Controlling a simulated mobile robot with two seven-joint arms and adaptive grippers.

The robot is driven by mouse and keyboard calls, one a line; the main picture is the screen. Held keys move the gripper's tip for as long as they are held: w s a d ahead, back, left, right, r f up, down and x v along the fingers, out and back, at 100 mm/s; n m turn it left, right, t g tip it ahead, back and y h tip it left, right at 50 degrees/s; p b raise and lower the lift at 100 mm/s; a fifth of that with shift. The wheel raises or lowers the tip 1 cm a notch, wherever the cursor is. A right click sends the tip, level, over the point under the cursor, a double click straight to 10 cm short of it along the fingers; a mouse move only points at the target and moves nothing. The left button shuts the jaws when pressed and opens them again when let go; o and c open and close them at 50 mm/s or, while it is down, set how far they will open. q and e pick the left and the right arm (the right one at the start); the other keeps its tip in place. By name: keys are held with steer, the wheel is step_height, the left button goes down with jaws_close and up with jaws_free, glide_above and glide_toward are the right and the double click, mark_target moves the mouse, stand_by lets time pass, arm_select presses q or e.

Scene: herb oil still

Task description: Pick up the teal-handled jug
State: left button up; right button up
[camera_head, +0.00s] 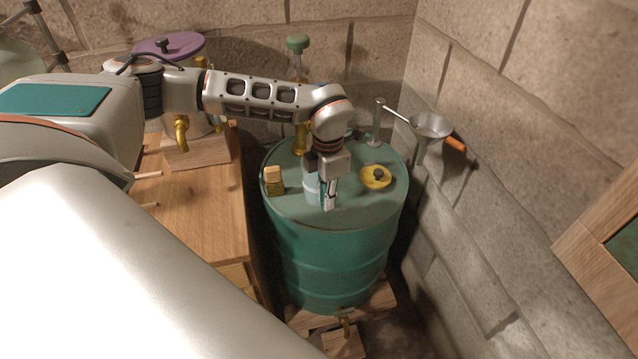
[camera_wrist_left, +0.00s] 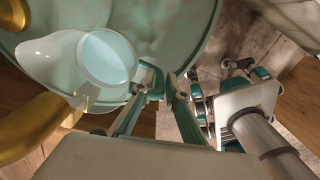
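The jug (camera_head: 312,188) is a pale, see-through vessel standing on the green drum lid. In the left wrist view the jug (camera_wrist_left: 65,58) is seen from above, with its spout to the left and a round pale-blue area inside. My left gripper (camera_head: 330,205) points down at the jug's right side. In the left wrist view its two fingers (camera_wrist_left: 162,84) come close together at the tips, beside the jug. Teal parts meet there, so handle and fingers are hard to separate and a grip cannot be told.
The green drum (camera_head: 330,255) also carries a yellow block (camera_head: 273,182), a yellow lid with a dark knob (camera_head: 376,177) and brass fittings behind. A metal funnel (camera_head: 430,126) is by the right wall. A wooden bench (camera_head: 215,205) is on the left, with a purple-lidded pot (camera_head: 170,46).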

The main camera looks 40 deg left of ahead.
arm_select(q)
jaws_close()
steer(key=shift+r, duration=0.2)
steer(key=shift+r, duration=1.4)
steer(key=shift+s+d+r, duration=0.1)
steer(key=shift+r, duration=0.15)
steer(key=s+d+b, duration=0.2)
steer(key=s+d, duration=0.9)
steer(key=d, duration=0.2)
steer(key=shift+b, duration=0.3)
